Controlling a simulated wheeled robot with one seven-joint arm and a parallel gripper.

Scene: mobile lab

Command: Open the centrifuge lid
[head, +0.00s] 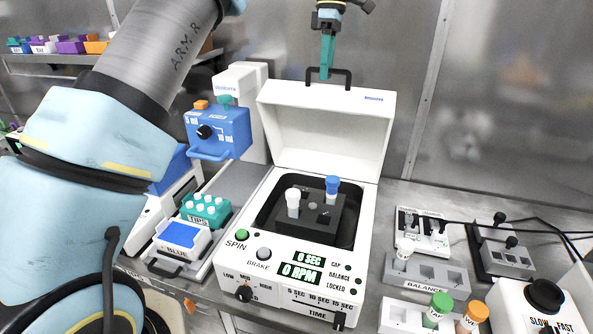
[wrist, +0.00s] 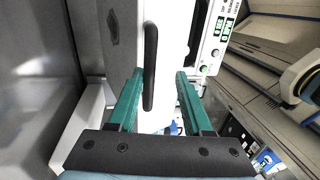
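The white centrifuge (head: 270,225) stands on the bench in the head view. Its lid (head: 330,125) is raised and stands up at the back, so the dark chamber with a rotor block (head: 312,212) shows. A white-capped tube (head: 293,203) and a blue-capped tube (head: 332,188) sit in the rotor. The black lid handle (head: 343,74) is at the lid's top edge. My gripper (head: 326,72) is at that handle, pointing down. In the wrist view, my gripper (wrist: 160,74) has its green fingers apart, with the handle (wrist: 150,65) between them, without visible contact on both sides.
A blue device (head: 218,130) and a teal tips rack (head: 205,210) stand left of the centrifuge. A balance rack (head: 425,273), tubes with green and orange caps, and a speed-knob box (head: 540,305) stand right. A metal wall is close behind.

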